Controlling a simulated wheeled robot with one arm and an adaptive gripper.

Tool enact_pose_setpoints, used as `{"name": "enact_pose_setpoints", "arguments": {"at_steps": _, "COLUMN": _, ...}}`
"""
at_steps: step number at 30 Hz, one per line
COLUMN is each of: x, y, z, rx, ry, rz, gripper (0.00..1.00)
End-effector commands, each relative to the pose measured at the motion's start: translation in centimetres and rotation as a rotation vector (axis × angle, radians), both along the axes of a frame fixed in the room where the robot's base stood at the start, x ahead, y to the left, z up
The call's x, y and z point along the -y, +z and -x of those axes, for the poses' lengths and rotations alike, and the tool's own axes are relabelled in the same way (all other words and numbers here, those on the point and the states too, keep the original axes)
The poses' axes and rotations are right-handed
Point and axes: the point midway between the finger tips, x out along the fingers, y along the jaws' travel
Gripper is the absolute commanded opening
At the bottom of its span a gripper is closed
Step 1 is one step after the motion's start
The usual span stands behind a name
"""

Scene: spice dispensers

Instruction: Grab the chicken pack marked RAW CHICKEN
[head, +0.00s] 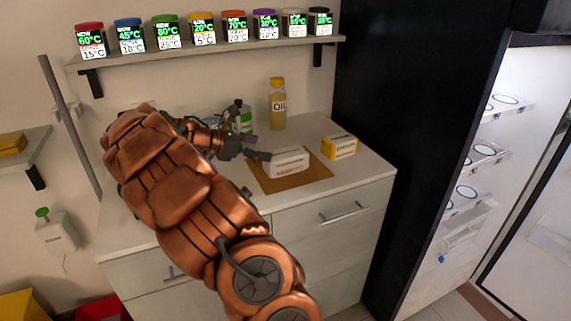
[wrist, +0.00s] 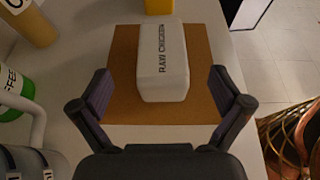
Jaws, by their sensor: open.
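The white chicken pack (wrist: 163,62) lies on a brown board (wrist: 122,98) on the counter, and its top reads RAW CHICKEN in the wrist view. In the head view the pack (head: 290,162) sits at the middle of the board (head: 308,178). My gripper (wrist: 160,88) is open and empty, with one dark finger on each side of the pack's near end in the picture. In the head view my gripper (head: 258,152) is at the pack's left, close to it.
A yellow box (head: 339,147) stands right of the board. An oil bottle (head: 278,104) and a green-labelled container (head: 242,121) stand behind my gripper. A shelf (head: 220,47) with several coloured jars hangs above. A tall black panel (head: 400,120) rises at the right.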

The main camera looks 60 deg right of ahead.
Motion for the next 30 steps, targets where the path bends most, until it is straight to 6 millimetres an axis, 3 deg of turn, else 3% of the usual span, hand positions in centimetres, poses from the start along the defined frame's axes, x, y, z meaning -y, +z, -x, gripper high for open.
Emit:
{"name": "enact_pose_setpoints", "arguments": {"at_steps": 21, "x": 5.2, "y": -3.0, "z": 3.7, "rx": 0.001, "ry": -0.003, "rz": 0.0, "gripper": 1.0}}
{"name": "enact_pose_setpoints", "arguments": {"at_steps": 28, "x": 5.4, "y": -3.1, "z": 3.8, "rx": 0.002, "ry": -0.001, "rz": 0.0, "gripper": 1.0}}
{"name": "enact_pose_setpoints", "arguments": {"at_steps": 30, "x": 5.4, "y": -3.1, "z": 3.8, "rx": 0.002, "ry": -0.001, "rz": 0.0, "gripper": 0.94}}
